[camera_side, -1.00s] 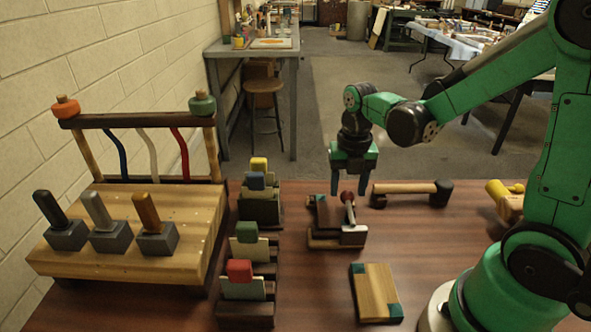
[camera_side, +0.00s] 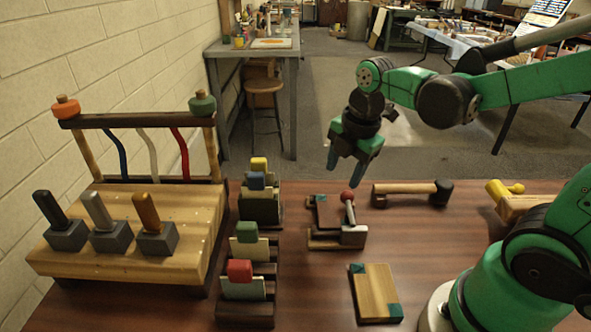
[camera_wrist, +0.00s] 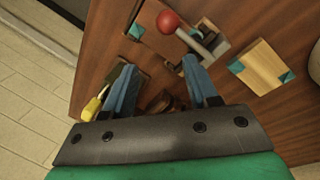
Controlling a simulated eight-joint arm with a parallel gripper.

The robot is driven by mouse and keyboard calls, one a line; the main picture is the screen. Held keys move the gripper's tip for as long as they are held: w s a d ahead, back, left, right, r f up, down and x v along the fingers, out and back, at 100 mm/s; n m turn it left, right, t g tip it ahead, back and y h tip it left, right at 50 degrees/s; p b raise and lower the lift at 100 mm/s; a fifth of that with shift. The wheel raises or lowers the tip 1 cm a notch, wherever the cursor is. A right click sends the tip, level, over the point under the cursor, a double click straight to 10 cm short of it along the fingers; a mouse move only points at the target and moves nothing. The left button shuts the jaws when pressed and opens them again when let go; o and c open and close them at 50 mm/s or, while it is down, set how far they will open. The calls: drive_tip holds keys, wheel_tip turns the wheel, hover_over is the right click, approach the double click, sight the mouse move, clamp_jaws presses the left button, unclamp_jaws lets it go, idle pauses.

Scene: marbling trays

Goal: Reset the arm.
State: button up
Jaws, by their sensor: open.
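My gripper (camera_side: 348,172) is open and empty, tilted in the air above the far part of the brown table. It also shows in the wrist view (camera_wrist: 158,78), its two blue-grey fingers spread apart with nothing between their tips. Below it in the side view is a small wooden fixture with a red-knobbed lever (camera_side: 347,205), standing on the table. In the wrist view the red knob (camera_wrist: 168,21) lies beyond the fingertips. I see no contact between the gripper and the fixture.
A wooden mallet (camera_side: 412,189) lies right of the fixture. A light wood block with teal corners (camera_side: 376,291) lies in front. A slotted rack (camera_side: 247,314) with coloured-handled pieces and a wooden stand (camera_side: 128,262) with three upright handles are left.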

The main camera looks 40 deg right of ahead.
drive_tip(key=a+r+m+t, duration=0.1)
drive_tip(key=m, duration=0.5)
drive_tip(key=s+a+m+t, duration=0.1)
drive_tip(key=a+m+t, duration=0.1)
drive_tip(key=m, duration=0.4)
drive_tip(key=a+r+m+t, duration=0.1)
drive_tip(key=m, duration=0.4)
drive_tip(key=shift+s+a+r+m+t, duration=0.25)
drive_tip(key=shift+s+r+m+t, duration=0.05)
drive_tip(key=shift+m, duration=0.1)
